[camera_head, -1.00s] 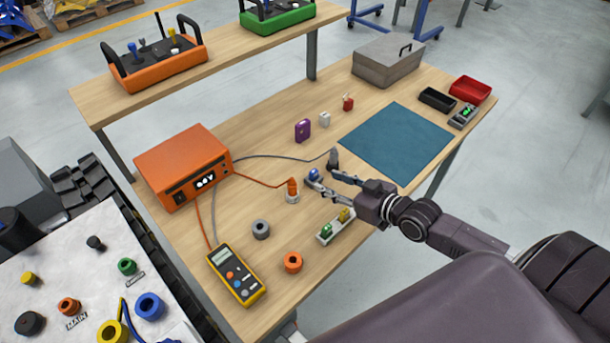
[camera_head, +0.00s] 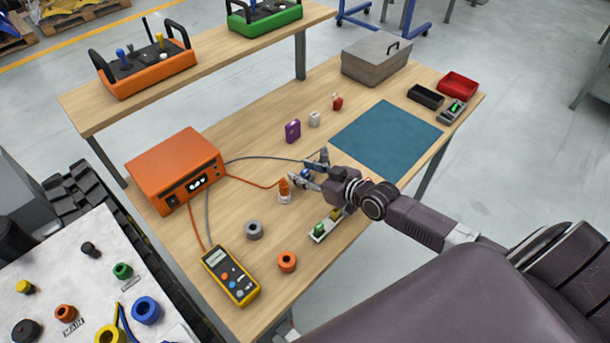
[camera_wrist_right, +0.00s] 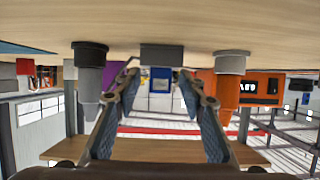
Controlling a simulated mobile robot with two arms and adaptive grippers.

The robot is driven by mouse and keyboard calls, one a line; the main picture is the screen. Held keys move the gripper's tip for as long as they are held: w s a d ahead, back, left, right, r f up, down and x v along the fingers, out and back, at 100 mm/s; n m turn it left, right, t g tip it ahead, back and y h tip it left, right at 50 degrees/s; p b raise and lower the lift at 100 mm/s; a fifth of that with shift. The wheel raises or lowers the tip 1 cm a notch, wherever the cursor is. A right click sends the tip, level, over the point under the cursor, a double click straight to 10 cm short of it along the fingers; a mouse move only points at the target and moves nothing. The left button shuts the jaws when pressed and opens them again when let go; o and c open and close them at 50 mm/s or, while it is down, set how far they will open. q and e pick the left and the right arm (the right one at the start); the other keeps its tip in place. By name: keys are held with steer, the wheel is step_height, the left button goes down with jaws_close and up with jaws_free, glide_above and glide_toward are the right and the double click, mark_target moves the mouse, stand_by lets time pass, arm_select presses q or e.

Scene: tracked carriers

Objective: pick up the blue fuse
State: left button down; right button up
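The blue fuse (camera_head: 307,172) stands on the table between an orange connector (camera_head: 284,187) and a grey one (camera_head: 324,156). My right gripper (camera_head: 307,171) is at the fuse, with its fingers partly covering it in the head view. In the right wrist view, which looks upside down, the fuse (camera_wrist_right: 160,80) hangs from a grey base (camera_wrist_right: 161,55). It lies in the gap between the spread fingers of my right gripper (camera_wrist_right: 160,92). The fingers are open, and I see clear space on both sides of the fuse. My left gripper is not in view.
An orange power unit (camera_head: 174,168), a yellow multimeter (camera_head: 230,275) and a grey ring (camera_head: 254,230) are to the left. An orange ring (camera_head: 287,262) and a tray with green and yellow pieces (camera_head: 318,237) are nearer. A blue mat (camera_head: 388,137) gives free room at right.

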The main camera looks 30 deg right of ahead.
steer(key=shift+c, duration=0.5)
jaws_close()
steer(key=shift+r, duration=0.1)
